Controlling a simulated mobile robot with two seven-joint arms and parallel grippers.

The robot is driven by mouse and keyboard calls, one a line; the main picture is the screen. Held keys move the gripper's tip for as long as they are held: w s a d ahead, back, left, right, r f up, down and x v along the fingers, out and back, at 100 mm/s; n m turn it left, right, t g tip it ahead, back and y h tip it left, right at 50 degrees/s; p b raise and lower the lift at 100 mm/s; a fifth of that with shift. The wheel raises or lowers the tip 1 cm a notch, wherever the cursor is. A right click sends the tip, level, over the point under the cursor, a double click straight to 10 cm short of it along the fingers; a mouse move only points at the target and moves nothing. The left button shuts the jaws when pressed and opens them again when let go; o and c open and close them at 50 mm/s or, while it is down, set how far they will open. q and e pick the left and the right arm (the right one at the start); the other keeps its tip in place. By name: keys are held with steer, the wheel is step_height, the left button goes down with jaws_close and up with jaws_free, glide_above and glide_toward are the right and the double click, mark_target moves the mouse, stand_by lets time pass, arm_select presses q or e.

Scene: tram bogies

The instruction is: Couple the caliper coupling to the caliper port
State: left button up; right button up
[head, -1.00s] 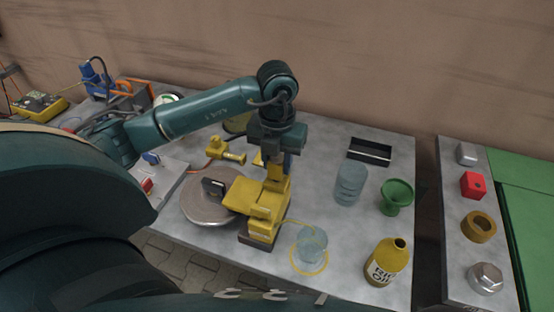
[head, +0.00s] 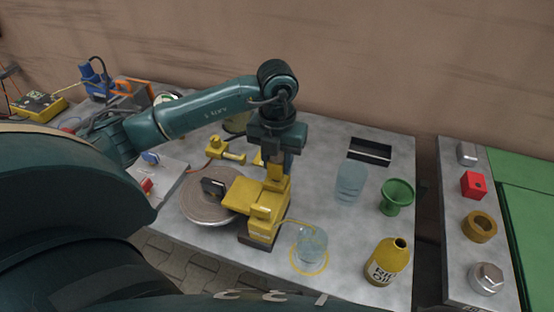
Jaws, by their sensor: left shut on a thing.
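My left gripper (head: 275,163) points down over the yellow caliper (head: 262,212), in the middle of the table. It is shut on a small tan-yellow piece, which I take to be the caliper coupling (head: 275,172), at the top of the caliper. The gripper hides much of that piece. The caliper port is not clearly visible, and I cannot tell whether the piece is seated or only touching. The caliper stands beside a round metal disc (head: 200,207). My right gripper is not in view.
A clear jar (head: 312,244) with a yellow tube stands right of the caliper. A yellow bottle (head: 386,262), green funnel (head: 397,195), clear cup (head: 350,180) and black tray (head: 369,151) stand farther right. A yellow fitting (head: 225,153) lies behind the disc.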

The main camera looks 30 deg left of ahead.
mark_target(277, 159)
arm_select(q)
steer(key=shift+f+b, duration=0.5)
steer(key=shift+f, duration=0.15)
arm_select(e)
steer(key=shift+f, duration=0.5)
arm_select(q)
steer(key=o, duration=1)
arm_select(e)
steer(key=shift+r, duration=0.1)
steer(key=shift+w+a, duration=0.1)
arm_select(q)
step_height(277, 159, up, 3)
steer(key=shift+w+r, duration=0.1)
step_height(277, 159, up, 10)
steer(key=shift+r, duration=0.1)
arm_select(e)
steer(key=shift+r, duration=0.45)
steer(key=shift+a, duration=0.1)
